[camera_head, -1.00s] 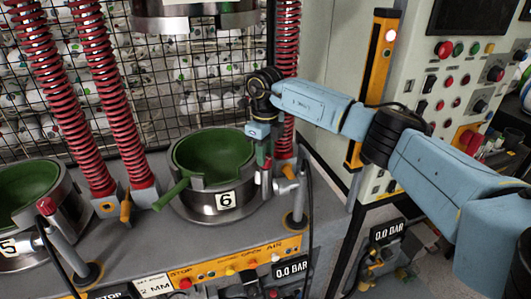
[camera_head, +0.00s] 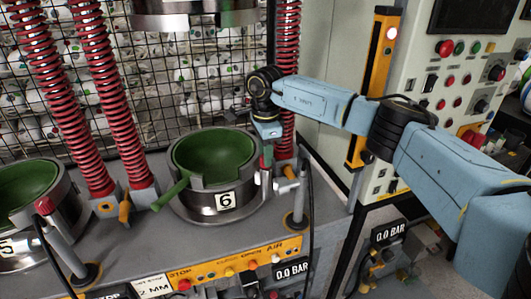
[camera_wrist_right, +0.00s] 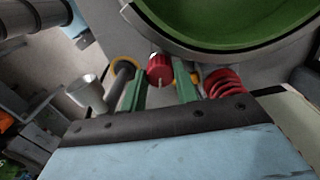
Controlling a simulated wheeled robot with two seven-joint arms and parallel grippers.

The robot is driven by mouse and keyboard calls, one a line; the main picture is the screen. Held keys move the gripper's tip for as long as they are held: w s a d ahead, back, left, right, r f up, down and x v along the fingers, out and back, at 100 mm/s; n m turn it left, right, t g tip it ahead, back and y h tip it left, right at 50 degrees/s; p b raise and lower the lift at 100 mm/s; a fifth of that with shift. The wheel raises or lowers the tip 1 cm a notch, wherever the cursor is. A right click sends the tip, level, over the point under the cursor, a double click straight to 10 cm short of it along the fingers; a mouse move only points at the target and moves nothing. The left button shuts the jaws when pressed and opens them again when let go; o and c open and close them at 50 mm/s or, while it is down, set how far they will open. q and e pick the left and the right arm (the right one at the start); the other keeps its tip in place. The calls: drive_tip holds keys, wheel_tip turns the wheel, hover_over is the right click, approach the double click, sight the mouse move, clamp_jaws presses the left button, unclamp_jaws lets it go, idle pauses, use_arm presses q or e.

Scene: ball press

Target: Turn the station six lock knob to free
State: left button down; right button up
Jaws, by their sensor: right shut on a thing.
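The station six pot (camera_head: 193,202), a steel ring with a green lining and a "6" label (camera_head: 226,201), stands at the centre of the head view. A small red knob (camera_head: 267,160) is at its right side. In the right wrist view the red knob (camera_wrist_right: 160,70) sits between the two green fingers of my right gripper (camera_wrist_right: 159,78), which is shut on it. In the head view my right gripper (camera_head: 268,148) reaches down to the knob from above, and its fingers are partly hidden. The knob's marking is too small to read. My left gripper is not in view.
Station five's pot (camera_head: 25,225) stands at the left. A grey post (camera_head: 298,205) with a silver fitting rises just right of station six. Red springs (camera_head: 110,95) stand behind. A yellow button strip (camera_head: 235,262) runs along the front. A control panel (camera_head: 465,75) is at the right.

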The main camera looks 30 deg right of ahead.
drive_tip(key=shift+r+n, duration=0.1)
drive_tip(key=shift+n, duration=0.5)
drive_tip(key=o, duration=0.7)
drive_tip(key=shift+r+b, duration=0.45)
drive_tip(key=shift+r, duration=3.3)
drive_tip(key=shift+o, duration=0.4)
